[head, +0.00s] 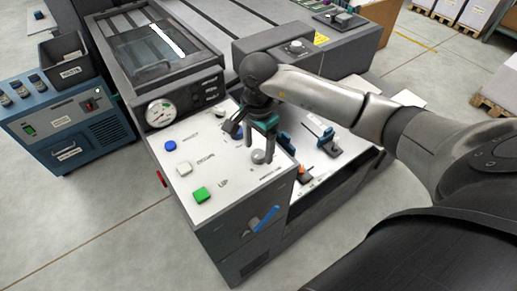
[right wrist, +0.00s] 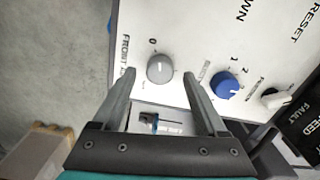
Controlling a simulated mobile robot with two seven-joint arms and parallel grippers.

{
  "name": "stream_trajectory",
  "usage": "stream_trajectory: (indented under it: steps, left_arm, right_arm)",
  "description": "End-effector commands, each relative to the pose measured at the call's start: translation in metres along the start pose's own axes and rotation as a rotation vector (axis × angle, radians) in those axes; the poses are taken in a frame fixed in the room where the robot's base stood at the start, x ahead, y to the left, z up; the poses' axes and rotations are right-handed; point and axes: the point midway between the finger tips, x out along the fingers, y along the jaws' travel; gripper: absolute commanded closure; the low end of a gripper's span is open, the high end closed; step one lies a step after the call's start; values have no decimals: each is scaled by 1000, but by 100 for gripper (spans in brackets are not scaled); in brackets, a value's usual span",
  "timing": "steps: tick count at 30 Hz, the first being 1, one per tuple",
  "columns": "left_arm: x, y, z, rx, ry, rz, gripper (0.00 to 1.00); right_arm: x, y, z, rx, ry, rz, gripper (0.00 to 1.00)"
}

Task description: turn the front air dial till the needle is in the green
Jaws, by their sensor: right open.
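The front air dial (right wrist: 160,68) is a round grey knob with a pale pointer line, beside the partly hidden word FRONT in the right wrist view. In the head view a grey knob (head: 258,157) sits near the panel's right edge, just under my right gripper (head: 262,141). My right gripper (right wrist: 159,74) is open, with its fingertips on either side of the dial; I cannot tell if they touch it. The round white gauge (head: 160,112) is at the panel's far left corner. Its needle is too small to read against the green. My left gripper is not in view.
The white panel (head: 222,168) also bears a blue button (head: 170,146), a white button (head: 184,169) and a green button (head: 201,194). A blue knob (right wrist: 226,86) stands right of the dial in the right wrist view. A blue machine (head: 65,122) stands at left.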

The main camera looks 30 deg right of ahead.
Motion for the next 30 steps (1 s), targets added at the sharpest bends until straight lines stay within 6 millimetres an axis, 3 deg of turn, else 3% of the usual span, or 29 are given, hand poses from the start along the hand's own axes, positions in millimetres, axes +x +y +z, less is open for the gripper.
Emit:
stream_trajectory:
  steps: [4,13,30]
  left_arm:
    - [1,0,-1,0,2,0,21]
    - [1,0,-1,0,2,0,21]
    - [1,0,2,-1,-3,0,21]
  right_arm:
    - [11,0,0,1,-1,0,25]
    - [13,0,0,0,0,-1,25]
    - [13,0,0,0,0,0,88]
